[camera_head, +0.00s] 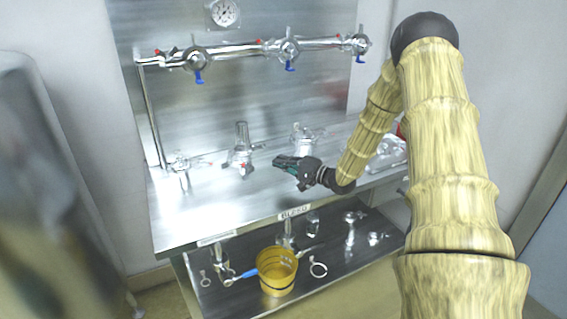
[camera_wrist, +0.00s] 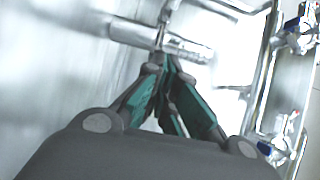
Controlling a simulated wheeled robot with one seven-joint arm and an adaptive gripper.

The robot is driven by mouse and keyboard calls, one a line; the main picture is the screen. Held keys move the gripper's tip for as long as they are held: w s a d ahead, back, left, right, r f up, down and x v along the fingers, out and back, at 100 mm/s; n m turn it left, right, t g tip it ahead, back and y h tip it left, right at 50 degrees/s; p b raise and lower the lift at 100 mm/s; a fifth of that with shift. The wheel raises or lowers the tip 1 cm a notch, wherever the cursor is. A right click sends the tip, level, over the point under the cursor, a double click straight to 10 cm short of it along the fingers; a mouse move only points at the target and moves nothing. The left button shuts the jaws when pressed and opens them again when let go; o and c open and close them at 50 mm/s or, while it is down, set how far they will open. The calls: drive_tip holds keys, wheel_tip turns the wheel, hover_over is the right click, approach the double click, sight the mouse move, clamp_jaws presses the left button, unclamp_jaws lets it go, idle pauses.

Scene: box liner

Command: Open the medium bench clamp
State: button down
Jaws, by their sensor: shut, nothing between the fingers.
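Several shiny metal clamp fittings stand on the bench top in the head view: a small one (camera_head: 181,163) at the left, a taller one (camera_head: 242,146) with a red part low on its front, and another (camera_head: 303,138) farther right. I cannot tell for sure which is the medium one or whether each is open. My gripper (camera_head: 279,162) is just right of the tall fitting, pointing left, shut and empty. In the wrist view, my gripper (camera_wrist: 162,62) has its fingertips together, close in the picture to a metal fitting (camera_wrist: 145,34); contact is unclear.
A steel pipe (camera_head: 240,50) with blue-handled valves runs along the back wall. The bench (camera_head: 200,215) has bare space at its front left. The lower shelf (camera_head: 330,260) holds a yellow bucket (camera_head: 277,271) and loose fittings. My arm covers the bench's right end.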

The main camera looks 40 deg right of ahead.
drive_tip(key=p+x, duration=0.1)
drive_tip(key=x, duration=0.5)
drive_tip(key=shift+w, duration=0.2)
drive_tip(key=a+p, duration=0.1)
drive_tip(key=a, duration=0.1)
drive_tip(key=shift+a+r, duration=0.1)
drive_tip(key=shift+a, duration=1)
drive_tip(key=shift+a, duration=0.1)
